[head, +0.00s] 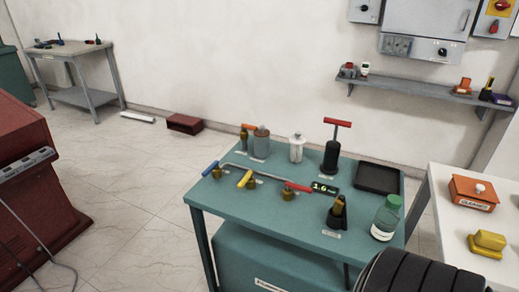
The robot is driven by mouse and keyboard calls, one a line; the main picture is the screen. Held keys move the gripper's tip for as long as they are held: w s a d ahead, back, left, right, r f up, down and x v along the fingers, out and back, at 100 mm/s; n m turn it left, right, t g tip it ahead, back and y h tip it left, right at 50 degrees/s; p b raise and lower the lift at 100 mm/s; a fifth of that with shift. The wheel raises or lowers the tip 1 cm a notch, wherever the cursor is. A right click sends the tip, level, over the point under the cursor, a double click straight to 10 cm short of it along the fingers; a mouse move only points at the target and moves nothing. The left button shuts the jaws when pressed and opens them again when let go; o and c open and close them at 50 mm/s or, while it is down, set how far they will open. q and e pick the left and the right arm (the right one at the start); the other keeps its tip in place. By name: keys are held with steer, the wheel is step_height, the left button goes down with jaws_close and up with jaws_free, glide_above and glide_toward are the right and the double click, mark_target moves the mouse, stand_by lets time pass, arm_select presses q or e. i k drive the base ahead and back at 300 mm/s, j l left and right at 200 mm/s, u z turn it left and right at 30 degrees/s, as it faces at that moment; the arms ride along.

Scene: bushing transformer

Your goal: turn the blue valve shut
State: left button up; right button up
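The blue valve has a short blue lever handle (210,168) over a small brass body (217,174). It sits at the left end of a thin grey pipe on the teal table (240,207). The blue lever slants across the table's left edge, its lower-left end toward the edge. Along the same pipework stand a yellow-handled valve (245,179) and a red-handled valve (297,187). Neither of my grippers shows in the head view, so nothing is seen touching the blue valve.
Behind the valves stand bottles (261,142) and a black pump with a red T-handle (331,148). A black tray (377,178) and a green-capped bottle (386,217) are at the right. A black ribbed shape fills the lower right.

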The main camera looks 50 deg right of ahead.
mark_target(215, 164)
steer(key=z, duration=1.1)
steer(key=i+j, duration=0.35)
steer(key=j, duration=0.2)
steer(key=z, duration=0.05)
